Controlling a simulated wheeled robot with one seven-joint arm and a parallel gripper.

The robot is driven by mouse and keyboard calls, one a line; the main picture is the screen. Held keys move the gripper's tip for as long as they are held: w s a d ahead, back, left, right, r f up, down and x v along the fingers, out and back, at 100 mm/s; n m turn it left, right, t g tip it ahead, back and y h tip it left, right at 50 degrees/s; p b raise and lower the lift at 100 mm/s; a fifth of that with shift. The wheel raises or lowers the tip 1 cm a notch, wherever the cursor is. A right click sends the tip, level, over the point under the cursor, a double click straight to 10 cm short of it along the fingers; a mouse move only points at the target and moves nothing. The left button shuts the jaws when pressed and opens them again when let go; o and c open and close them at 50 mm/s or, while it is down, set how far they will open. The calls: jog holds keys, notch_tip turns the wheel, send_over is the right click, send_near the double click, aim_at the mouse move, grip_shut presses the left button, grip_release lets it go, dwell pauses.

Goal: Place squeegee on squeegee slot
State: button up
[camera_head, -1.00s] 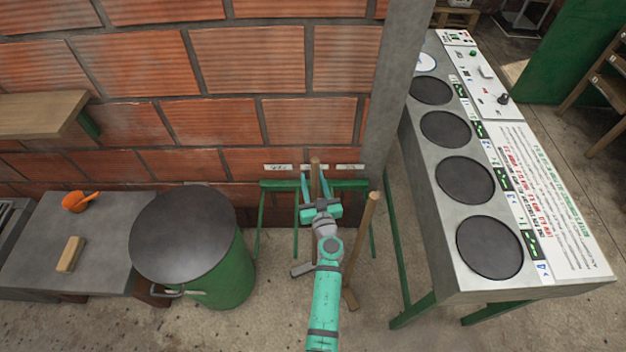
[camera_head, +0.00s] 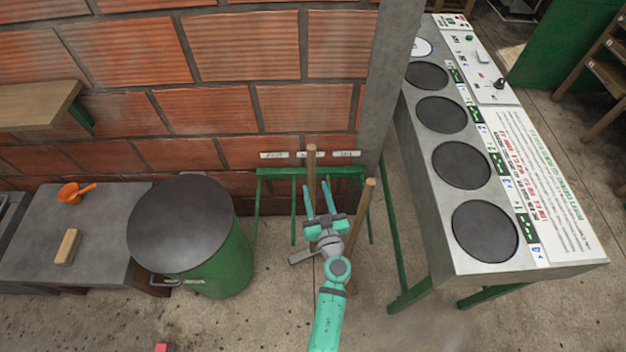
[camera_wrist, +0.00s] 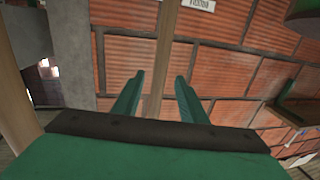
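A wooden squeegee handle (camera_head: 311,163) stands nearly upright at the middle of the green slot rack (camera_head: 275,173) by the brick wall. My gripper (camera_head: 318,188) is open in front of it, fingers pointing toward the rack. In the wrist view the handle (camera_wrist: 161,62) runs upright in line with the gap between my fingers (camera_wrist: 160,85), with space on both sides. A second wooden handle (camera_head: 364,215) leans just right of my gripper. A grey squeegee head (camera_head: 301,257) shows low, left of my wrist; my arm hides part of the handles' lower ends.
Small white labels (camera_head: 272,155) are on the wall above the rack. A green drum with a dark lid (camera_head: 180,222) stands left, beside a grey table (camera_head: 100,215) with an orange scoop (camera_head: 75,192) and a brush (camera_head: 67,246). A metal bench with round plates (camera_head: 470,266) stands right.

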jog(key=s+r+h, duration=0.1)
jog(key=s+r, duration=0.2)
jog(key=s, duration=1)
jog(key=s+a+r+m+g+h, duration=0.1)
jog(key=s+r, duration=0.2)
jog(key=s, duration=1)
jog(key=s+a+r+m+g+h, duration=0.1)
jog(key=s+r, duration=0.3)
jog(key=s, duration=0.9)
jog(key=shift+s+a, duration=0.2)
jog(key=shift+s, duration=0.15)
